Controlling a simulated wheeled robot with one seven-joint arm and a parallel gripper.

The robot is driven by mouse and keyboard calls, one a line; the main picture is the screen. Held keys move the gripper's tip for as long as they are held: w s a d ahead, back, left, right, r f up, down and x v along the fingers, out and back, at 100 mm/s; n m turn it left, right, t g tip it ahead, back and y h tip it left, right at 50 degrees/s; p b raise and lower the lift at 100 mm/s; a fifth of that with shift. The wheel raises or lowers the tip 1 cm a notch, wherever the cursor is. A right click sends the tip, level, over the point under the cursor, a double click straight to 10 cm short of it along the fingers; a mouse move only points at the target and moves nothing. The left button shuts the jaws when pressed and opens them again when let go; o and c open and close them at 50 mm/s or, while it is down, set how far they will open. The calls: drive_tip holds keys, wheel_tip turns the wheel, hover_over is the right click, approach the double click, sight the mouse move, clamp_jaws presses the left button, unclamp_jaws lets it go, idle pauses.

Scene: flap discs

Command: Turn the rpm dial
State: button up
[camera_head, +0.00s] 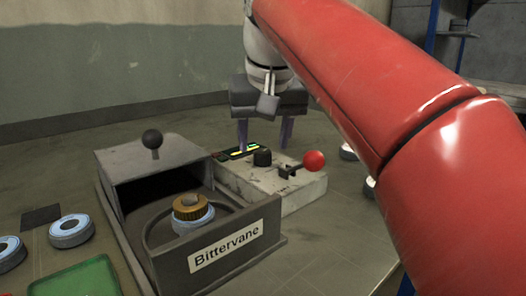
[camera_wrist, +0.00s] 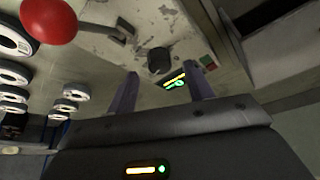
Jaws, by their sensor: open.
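The dial is a short black knob (camera_head: 262,158) on top of a worn pale control box (camera_head: 305,193). It also shows in the wrist view (camera_wrist: 159,60), just beyond the gap between my fingertips. My gripper (camera_head: 263,146) is open and empty, its two fingers pointing down toward the box on either side of the knob's line. In the wrist view my gripper (camera_wrist: 160,78) shows a clear gap, and I see no contact with the knob. A small lit display (camera_head: 240,152) with yellow and green marks sits beside the knob; it also shows in the wrist view (camera_wrist: 176,80).
A red ball lever (camera_head: 314,161) stands on the same box, right of the knob. A grey machine labelled Bittervane (camera_head: 265,248) adjoins the box, with a black ball handle (camera_head: 152,139). Flap discs (camera_head: 72,231) and a green tray (camera_head: 62,284) lie at left.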

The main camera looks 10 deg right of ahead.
drive_tip(key=shift+x, duration=1.2)
drive_tip(key=c, duration=1)
drive_tip(key=shift+r+m+h+p, duration=0.15)
drive_tip(key=shift+m+h+p, duration=0.25)
drive_tip(key=shift+m+p, duration=0.5)
drive_tip(key=shift+m+h, duration=0.3)
drive_tip(key=shift+m, duration=0.4)
drive_tip(key=o, duration=1)
drive_tip(key=shift+a, duration=0.1)
